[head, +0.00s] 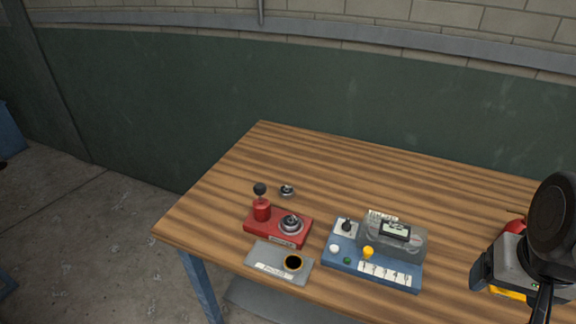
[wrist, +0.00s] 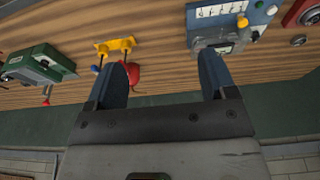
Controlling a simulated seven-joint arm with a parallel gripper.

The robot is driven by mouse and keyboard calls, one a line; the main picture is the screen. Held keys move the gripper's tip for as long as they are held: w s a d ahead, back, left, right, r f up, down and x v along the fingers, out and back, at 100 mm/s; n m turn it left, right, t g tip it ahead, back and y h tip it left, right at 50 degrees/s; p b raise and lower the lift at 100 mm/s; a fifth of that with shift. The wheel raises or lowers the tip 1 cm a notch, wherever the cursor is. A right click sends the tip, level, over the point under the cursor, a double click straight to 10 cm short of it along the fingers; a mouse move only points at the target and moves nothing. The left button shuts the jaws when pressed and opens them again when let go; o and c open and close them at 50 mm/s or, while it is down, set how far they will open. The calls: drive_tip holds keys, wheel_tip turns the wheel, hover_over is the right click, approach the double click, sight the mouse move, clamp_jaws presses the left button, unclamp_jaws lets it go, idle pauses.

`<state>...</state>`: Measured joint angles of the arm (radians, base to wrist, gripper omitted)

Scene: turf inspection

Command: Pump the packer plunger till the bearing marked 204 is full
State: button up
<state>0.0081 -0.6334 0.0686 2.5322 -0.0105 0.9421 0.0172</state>
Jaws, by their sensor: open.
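The red grease packer (head: 262,228) stands on the left part of the table, with a black-knobbed plunger (head: 260,190) raised at its left. A metal bearing (head: 291,224) sits on the packer's right side. A second, smaller bearing (head: 287,190) lies on the table behind it. No marking 204 can be read on either. In the wrist view part of the packer (wrist: 303,14) shows at the top right corner, with a small bearing (wrist: 298,41) near it. My gripper (wrist: 162,68) is open and empty, well to the right of the packer in the head view.
A blue tester (head: 372,276) with a display, knobs and a label strip stands right of the packer. A grey plate (head: 262,252) with a dark ring lies in front of the packer. The wrist view shows a yellow rack (wrist: 115,46), a red object (wrist: 130,72) and a green device (wrist: 38,66).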

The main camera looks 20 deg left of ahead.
drive_tip(key=shift+c, duration=0.4)
